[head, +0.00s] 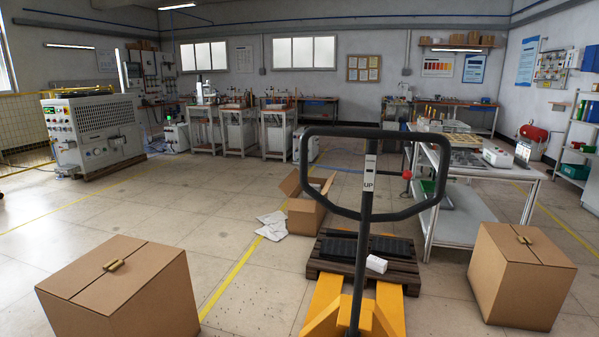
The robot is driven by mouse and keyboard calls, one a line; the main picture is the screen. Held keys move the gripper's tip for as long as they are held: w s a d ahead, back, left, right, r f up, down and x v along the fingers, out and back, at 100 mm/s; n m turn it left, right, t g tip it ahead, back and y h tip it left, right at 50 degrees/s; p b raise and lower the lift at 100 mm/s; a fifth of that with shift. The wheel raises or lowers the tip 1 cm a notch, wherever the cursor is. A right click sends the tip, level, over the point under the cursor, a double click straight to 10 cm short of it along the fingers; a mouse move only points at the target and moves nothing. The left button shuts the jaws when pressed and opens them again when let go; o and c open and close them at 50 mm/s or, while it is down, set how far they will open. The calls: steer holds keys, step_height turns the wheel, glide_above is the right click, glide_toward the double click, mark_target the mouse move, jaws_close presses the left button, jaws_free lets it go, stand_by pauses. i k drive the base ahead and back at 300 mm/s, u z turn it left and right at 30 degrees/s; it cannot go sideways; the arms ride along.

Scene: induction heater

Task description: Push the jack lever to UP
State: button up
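The pallet jack's black loop handle (363,131) stands upright in the middle right of the head view. Its column (361,262) runs down to yellow forks (388,300). An UP label (369,185) is on the column inside the loop, with a pale strip above it. A small red knob (407,174) shows inside the loop, right of the label; I cannot tell whether it belongs to the lever. The lever's setting is not clear. My gripper is not in view.
A wooden pallet (397,270) with dark blocks lies at the forks. Closed cardboard boxes stand at left (122,290) and right (521,275). An open box (306,211) is behind the handle, and a metal table (480,172) is to its right. Floor left of the jack is largely clear.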

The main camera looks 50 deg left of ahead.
mark_target(407, 175)
steer(key=u, duration=1.05)
steer(key=i, duration=1)
steer(key=z, duration=0.05)
